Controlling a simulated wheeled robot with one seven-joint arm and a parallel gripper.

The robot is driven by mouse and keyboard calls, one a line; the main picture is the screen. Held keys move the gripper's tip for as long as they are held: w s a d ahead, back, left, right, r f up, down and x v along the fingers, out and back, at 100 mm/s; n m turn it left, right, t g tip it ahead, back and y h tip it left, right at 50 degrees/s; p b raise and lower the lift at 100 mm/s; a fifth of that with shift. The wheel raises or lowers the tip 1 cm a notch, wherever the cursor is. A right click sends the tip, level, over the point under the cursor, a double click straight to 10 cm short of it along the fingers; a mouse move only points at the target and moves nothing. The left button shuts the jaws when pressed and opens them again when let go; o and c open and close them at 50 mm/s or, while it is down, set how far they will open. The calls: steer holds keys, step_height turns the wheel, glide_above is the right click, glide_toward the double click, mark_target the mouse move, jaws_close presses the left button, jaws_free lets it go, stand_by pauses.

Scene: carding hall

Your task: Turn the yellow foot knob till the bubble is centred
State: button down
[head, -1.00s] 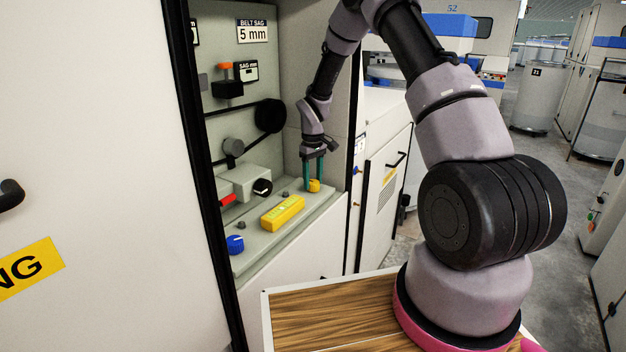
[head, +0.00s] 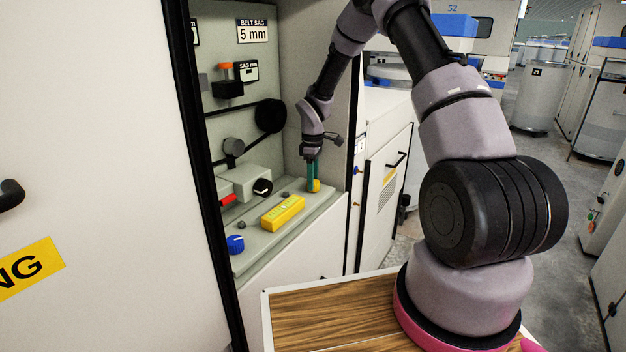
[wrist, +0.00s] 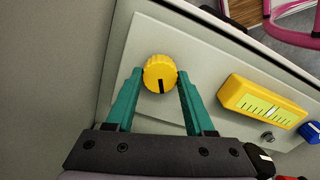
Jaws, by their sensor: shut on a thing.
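The yellow foot knob (head: 314,186) stands at the right end of the grey ledge in the open cabinet. My gripper (head: 312,183) points down on it. In the wrist view the knob (wrist: 160,70) sits between my two teal fingertips (wrist: 160,75), shut on its sides; its black pointer line faces the gripper's palm. The yellow spirit level (head: 283,212) lies on the ledge, left of the knob in the head view.
A blue knob (head: 235,244) sits at the ledge's near left end. A black knob (head: 262,187) and a red part (head: 227,200) are behind the level. The cabinet's right side wall is close to my gripper. A "BELT SAG 5 mm" sign (head: 252,30) hangs above.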

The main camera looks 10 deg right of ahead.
stand_by(0.3)
steer(key=shift+c, duration=1.3)
jaws_free()
step_height(320, 180, up, 11)
steer(key=shift+f, duration=0.1)
